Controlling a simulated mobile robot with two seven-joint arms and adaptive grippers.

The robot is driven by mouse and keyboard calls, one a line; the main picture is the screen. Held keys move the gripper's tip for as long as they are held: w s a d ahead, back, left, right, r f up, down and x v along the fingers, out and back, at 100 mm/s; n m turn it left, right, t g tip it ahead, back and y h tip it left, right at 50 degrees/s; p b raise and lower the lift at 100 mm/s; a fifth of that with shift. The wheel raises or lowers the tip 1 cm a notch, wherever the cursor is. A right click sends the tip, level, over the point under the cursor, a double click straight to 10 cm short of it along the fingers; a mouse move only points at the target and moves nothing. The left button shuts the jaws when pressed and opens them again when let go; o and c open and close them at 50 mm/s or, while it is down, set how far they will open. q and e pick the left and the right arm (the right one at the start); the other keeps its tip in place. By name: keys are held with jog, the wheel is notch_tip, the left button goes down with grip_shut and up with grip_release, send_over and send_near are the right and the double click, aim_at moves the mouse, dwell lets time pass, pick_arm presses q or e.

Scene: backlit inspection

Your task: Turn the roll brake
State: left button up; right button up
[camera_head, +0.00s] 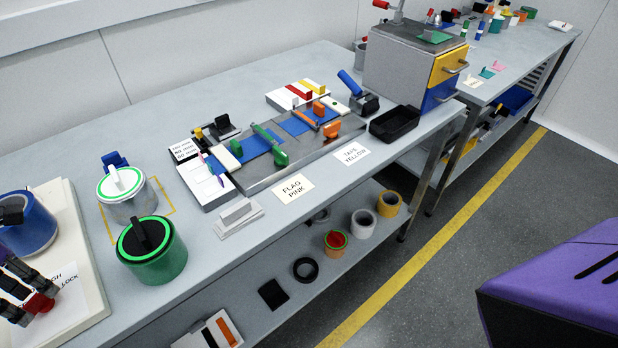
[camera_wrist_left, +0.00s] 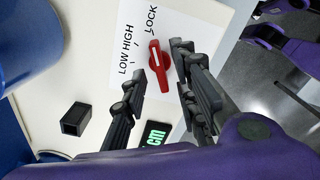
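The roll brake appears to be the red knob (camera_wrist_left: 158,64) on a white label plate (camera_wrist_left: 205,22) reading LOW, HIGH and LOCK. A white line runs along its narrow end, which points roughly toward LOCK in the left wrist view. The knob also shows at the lower left of the head view (camera_head: 40,304), partly behind my fingers. My left gripper (camera_wrist_left: 160,62) is open, its two dark fingers on either side of the knob; I cannot tell whether they touch it. It also shows in the head view (camera_head: 30,287).
A green canister (camera_head: 155,262) and a white one (camera_head: 128,200) stand to the right. A small black block (camera_wrist_left: 75,119) is near the left finger.

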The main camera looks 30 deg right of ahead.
aim_at(31, 300)
pick_arm(q)
notch_tip(31, 300, up, 11)
jog(key=shift+f, duration=0.2)
jog(key=shift+s, duration=0.1)
dwell(0.5)
